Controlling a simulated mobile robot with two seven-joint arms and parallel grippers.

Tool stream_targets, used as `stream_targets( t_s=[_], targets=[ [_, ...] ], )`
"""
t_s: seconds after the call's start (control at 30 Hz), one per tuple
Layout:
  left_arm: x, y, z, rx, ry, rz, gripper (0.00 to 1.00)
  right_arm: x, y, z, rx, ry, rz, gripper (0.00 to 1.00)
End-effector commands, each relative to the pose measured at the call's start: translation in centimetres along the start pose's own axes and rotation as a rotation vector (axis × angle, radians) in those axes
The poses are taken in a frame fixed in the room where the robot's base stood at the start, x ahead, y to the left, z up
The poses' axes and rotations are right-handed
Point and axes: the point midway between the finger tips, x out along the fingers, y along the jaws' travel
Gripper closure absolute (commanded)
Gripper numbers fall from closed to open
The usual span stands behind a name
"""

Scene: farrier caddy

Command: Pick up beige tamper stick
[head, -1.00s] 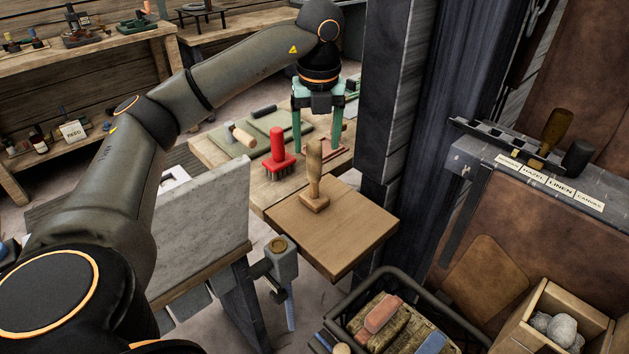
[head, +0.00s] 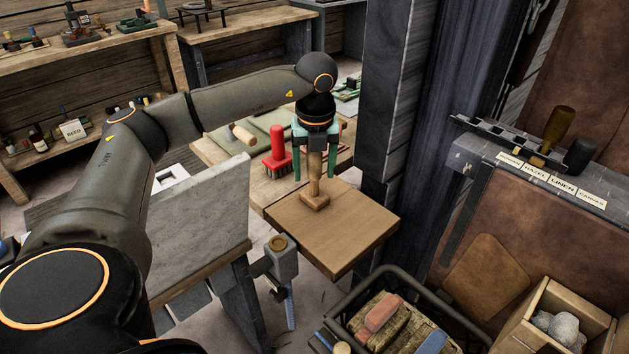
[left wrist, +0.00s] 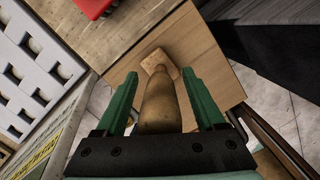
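The beige tamper stick (head: 315,179) stands upright on the wooden board (head: 345,238), its square foot on the board near the back left corner. My left gripper (head: 314,178) is above it, pointing down, with its green fingers open on either side of the handle. In the left wrist view the tamper stick (left wrist: 160,97) lies between the two green fingers (left wrist: 163,97), with a gap at each side. Its square foot shows beyond the fingertips. My right gripper is in neither view.
A red brush (head: 277,153) stands just left of the tamper on the bench behind. A grey slab (head: 195,220) is at the left of the board. A black basket (head: 455,318) with blocks sits in front. A dark post (head: 385,110) rises at the right.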

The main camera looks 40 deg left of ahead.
Motion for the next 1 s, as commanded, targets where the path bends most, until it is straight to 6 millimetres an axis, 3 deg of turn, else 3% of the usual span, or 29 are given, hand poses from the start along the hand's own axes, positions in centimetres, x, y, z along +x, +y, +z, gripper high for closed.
stream_targets(
  t_s=[0.07,0.6,1.0],
  targets=[
    [-0.02,0.01,0.01,0.000,0.000,0.000,0.39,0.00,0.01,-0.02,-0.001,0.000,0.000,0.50],
    [-0.04,0.00,0.00,0.000,0.000,0.000,1.00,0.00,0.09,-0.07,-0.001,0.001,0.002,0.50],
    [-0.12,-0.03,0.03,0.000,-0.001,-0.002,1.00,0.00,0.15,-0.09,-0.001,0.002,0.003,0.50]
  ],
)
